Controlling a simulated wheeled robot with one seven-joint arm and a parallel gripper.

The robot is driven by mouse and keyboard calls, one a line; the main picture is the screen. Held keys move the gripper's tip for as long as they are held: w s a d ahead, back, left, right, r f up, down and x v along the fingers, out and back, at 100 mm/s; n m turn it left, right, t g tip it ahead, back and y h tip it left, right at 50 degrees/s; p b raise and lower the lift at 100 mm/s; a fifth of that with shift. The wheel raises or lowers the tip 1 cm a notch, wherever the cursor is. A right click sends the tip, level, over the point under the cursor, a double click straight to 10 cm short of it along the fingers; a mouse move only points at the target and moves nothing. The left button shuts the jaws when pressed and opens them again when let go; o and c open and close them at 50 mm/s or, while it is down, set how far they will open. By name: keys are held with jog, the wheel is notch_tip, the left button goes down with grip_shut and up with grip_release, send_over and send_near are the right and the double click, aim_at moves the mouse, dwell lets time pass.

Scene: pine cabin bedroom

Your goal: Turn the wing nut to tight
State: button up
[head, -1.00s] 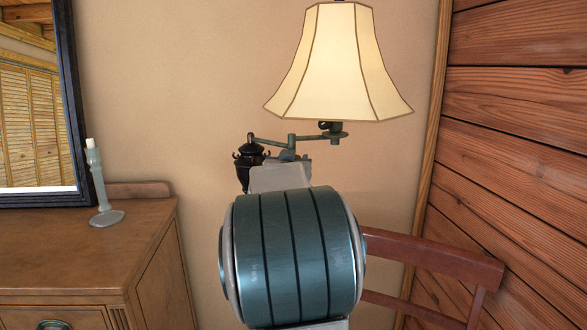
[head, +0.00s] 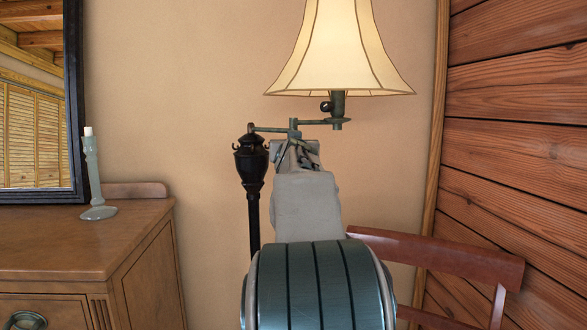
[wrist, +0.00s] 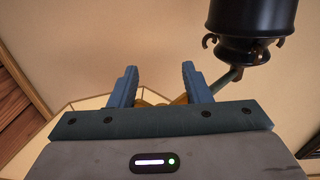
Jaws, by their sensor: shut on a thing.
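A floor lamp has a black post (head: 253,205), a greenish jointed swing arm (head: 268,129) and a lit cream shade (head: 340,50). My gripper (head: 297,145) is at the swing arm's middle joint, below and left of the shade. In the wrist view my gripper (wrist: 159,80) has its two blue fingers apart, with a brass-coloured piece, apparently the wing nut (wrist: 178,100), between them. The gripper is shut on it. The nut's wings are mostly hidden by the fingers and gripper body, so its angle cannot be told. The lamp's black post top (wrist: 252,25) is close by in the wrist view.
A wooden dresser (head: 85,240) with a candlestick (head: 95,180) and a dark-framed mirror (head: 75,110) stands at left. A reddish wooden chair (head: 440,252) is at right, near the plank wall (head: 520,150). Plain wall lies behind the lamp.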

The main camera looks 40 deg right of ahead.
jog(key=shift+s+f+n+y+b, duration=0.1)
jog(key=shift+f+n+y+b, duration=0.3)
jog(key=shift+b, duration=1.95)
jog(key=t+y+b, duration=0.1)
jog(key=b, duration=0.2)
jog(key=shift+a+n, duration=0.2)
jog(key=shift+n, duration=0.2)
jog(key=shift+a+n+t+y+b, duration=0.1)
jog(key=shift+n+t+y+b, duration=0.55)
jog(key=shift+y+b, duration=0.85)
jog(key=shift+s+a+r+n+t+y+b, duration=0.1)
jog(key=shift+n+t+y+b, duration=0.15)
jog(key=shift+n+y, duration=0.35)
jog(key=shift+a+r+n+t+y+b, duration=0.1)
jog(key=shift+n+y+b, duration=0.1)
jog(key=shift+n+y, duration=0.35)
jog(key=o, duration=1)
jog(key=shift+d, duration=0.1)
jog(key=shift+s+a, duration=0.15)
jog(key=shift+a, duration=0.05)
